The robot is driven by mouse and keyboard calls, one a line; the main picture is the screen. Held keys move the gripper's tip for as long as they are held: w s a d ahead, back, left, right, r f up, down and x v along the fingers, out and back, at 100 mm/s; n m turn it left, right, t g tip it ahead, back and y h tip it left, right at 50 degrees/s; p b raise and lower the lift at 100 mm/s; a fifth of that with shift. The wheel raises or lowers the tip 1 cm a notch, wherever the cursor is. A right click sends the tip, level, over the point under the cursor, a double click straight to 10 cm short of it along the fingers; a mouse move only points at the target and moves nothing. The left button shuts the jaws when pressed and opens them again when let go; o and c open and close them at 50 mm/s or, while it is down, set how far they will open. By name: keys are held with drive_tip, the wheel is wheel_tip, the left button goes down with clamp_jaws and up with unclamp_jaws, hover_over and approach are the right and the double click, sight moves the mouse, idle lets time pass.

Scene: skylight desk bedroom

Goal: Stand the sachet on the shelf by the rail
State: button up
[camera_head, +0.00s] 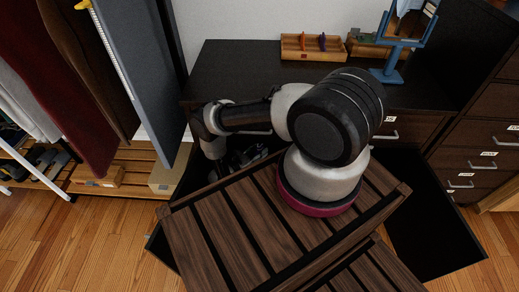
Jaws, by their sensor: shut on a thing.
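My gripper (246,158) is low in front of the dark desk, at the end of my folded arm. Its dark fingers are small, shadowed and partly covered by my arm. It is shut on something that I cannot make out. I cannot pick out the sachet anywhere in this view. A low slatted wooden shelf (138,155) stands at the left below hanging clothes, with cardboard-coloured boxes (168,180) on it. No hanging rail can be told for certain.
A dark desk (235,65) stands against the wall, with a wooden tray (312,56) and a blue-framed stand (388,74) on it. A grey upright panel (140,60) hangs beside dark red cloth (88,110). Drawers (480,150) line the right. Wooden floor (90,240) is clear at lower left.

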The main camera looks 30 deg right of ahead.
drive_tip(key=o, duration=1.2)
